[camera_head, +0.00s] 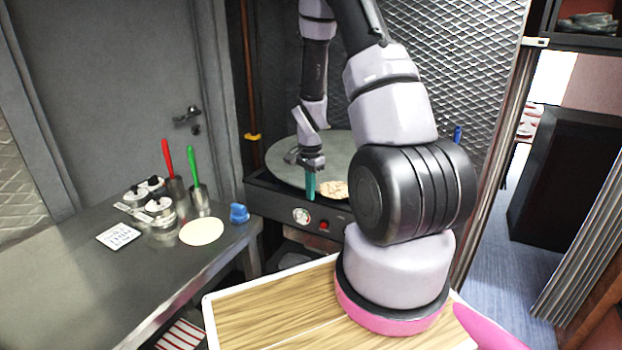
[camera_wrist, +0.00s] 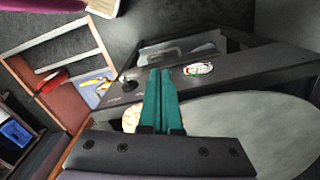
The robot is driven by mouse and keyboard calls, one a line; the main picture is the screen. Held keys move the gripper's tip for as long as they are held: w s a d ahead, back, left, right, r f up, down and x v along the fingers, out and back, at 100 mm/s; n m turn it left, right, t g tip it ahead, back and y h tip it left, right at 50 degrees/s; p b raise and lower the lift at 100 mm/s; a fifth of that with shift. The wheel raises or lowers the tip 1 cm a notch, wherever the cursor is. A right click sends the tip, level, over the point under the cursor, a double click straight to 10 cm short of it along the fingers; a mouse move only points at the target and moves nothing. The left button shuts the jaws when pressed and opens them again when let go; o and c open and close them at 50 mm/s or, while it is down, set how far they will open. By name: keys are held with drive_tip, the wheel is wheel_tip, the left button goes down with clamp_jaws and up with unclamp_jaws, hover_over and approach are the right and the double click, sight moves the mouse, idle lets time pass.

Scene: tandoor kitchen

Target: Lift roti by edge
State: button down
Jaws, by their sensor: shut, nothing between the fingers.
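A browned roti (camera_head: 333,189) lies near the front edge of a big round grey griddle (camera_head: 345,148), partly hidden behind my arm in the head view. My gripper (camera_head: 311,187) has teal fingers pointing down, just left of the roti at the griddle's front rim. In the wrist view the teal fingers (camera_wrist: 160,98) are together with nothing between them. A small pale piece of the roti (camera_wrist: 130,120) shows left of the fingers; the rest is hidden behind the gripper. I cannot tell whether the fingers touch the roti. The griddle (camera_wrist: 235,128) fills the lower right there.
A pale flat disc (camera_head: 202,231) lies on the steel counter (camera_head: 60,275) at left, near a blue object (camera_head: 239,213), metal cups and red and green handled tools. The stove front has a gauge (camera_head: 301,215) and a red switch (camera_head: 324,226). A mesh wall stands behind the griddle.

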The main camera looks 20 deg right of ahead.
sight(323, 192)
drive_tip(key=shift+w+d+f, duration=0.3)
drive_tip(key=shift+d+f, duration=0.4)
drive_tip(key=shift+d, duration=0.25)
drive_tip(key=shift+w+d+f, duration=0.3)
drive_tip(key=shift+d+f, duration=0.35)
drive_tip(key=shift+d, duration=0.3)
drive_tip(key=shift+w+d, duration=0.25)
drive_tip(key=shift+d, duration=0.6)
drive_tip(key=shift+a, duration=0.15)
